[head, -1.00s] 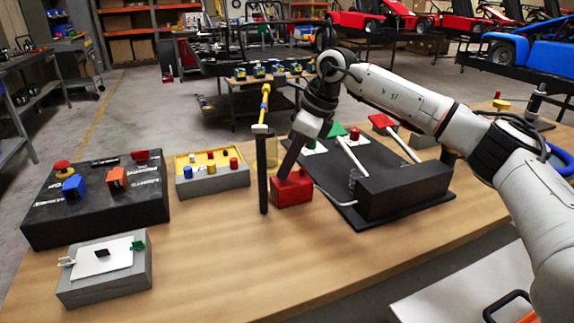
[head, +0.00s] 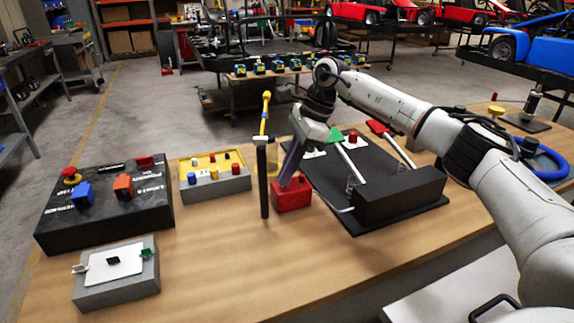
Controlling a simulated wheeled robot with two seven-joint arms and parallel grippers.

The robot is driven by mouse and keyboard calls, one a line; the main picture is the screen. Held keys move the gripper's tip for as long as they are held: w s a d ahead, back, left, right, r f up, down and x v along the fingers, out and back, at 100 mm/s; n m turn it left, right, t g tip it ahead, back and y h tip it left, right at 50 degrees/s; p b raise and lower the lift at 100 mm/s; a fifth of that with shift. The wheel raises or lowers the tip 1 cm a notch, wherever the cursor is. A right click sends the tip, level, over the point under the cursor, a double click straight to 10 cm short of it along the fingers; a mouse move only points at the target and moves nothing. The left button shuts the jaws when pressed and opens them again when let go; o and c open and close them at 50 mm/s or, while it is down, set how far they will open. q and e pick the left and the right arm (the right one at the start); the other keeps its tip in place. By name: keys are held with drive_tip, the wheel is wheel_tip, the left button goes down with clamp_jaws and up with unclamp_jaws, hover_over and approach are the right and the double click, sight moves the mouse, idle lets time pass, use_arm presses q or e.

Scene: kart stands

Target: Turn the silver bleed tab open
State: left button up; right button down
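My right gripper (head: 286,182) points down at the top of a small red block (head: 293,200) on the wooden bench, touching it or just above it. Its dark fingers show edge-on, so I cannot tell whether they are open or shut. No silver bleed tab can be made out clearly; if it is on the red block, the fingers hide it. A small pale tab (head: 79,269) sticks out at the left of a grey box (head: 117,290) at the front left; I cannot tell whether it is silver. My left gripper is not in view.
A black upright post (head: 263,180) with a yellow-handled tool (head: 265,112) stands just left of the red block. A black pedal board (head: 330,190) lies to the right. A black switch box (head: 105,215) and a yellow-topped grey box (head: 215,185) stand left. The front middle bench is clear.

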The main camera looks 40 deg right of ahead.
drive_tip(key=shift+n, duration=0.5)
drive_tip(key=c, duration=2)
unclamp_jaws()
drive_tip(key=v, duration=1)
drive_tip(key=shift+w+d+r, duration=0.15)
drive_tip(key=shift+w+d, duration=0.05)
